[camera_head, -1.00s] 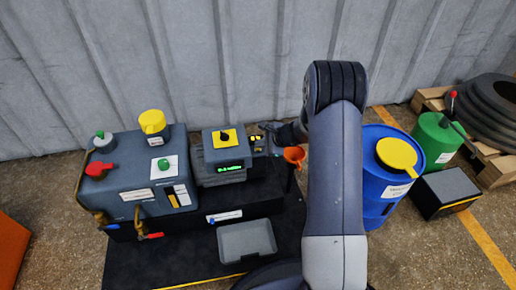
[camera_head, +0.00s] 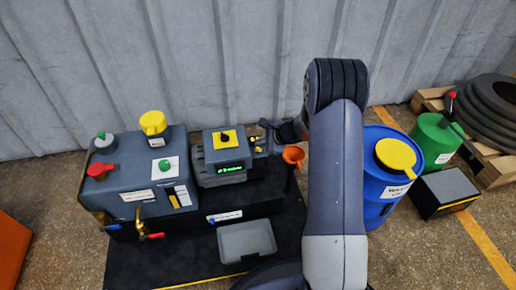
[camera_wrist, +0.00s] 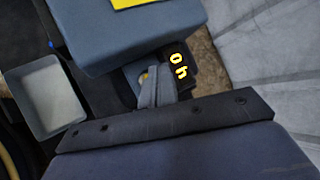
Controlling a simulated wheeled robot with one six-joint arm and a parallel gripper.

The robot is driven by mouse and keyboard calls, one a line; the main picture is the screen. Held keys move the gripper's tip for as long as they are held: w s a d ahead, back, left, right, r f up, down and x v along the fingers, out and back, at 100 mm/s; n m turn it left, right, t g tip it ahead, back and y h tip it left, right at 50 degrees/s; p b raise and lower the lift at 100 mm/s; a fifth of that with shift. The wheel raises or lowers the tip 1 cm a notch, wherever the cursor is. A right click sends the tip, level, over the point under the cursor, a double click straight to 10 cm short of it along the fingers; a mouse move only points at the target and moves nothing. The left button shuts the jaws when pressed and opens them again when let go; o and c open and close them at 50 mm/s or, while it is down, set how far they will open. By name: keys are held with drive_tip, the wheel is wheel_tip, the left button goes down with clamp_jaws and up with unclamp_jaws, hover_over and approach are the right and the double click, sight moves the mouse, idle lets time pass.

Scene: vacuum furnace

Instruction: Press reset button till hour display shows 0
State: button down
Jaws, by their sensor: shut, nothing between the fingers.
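The hour display (camera_wrist: 178,65) shows lit yellow characters in the wrist view that appear to read "0 h". It sits on a small dark panel beside the grey-blue box. My gripper (camera_wrist: 150,80) is shut and empty, with its fingertips over the panel next to the display. In the head view my gripper (camera_head: 267,136) is at the right side of the box with the green display (camera_head: 230,169), small and partly hidden by my arm.
The grey-blue box has a yellow top plate with a black knob (camera_head: 225,136). An orange funnel (camera_head: 293,155) stands close right of my gripper. A larger machine (camera_head: 130,180) with valves is at the left, a grey tray (camera_head: 246,242) in front, and a blue drum (camera_head: 382,190) at right.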

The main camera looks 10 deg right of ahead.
drive_tip(key=shift+r+p, duration=1.6)
drive_tip(key=shift+r, duration=0.85)
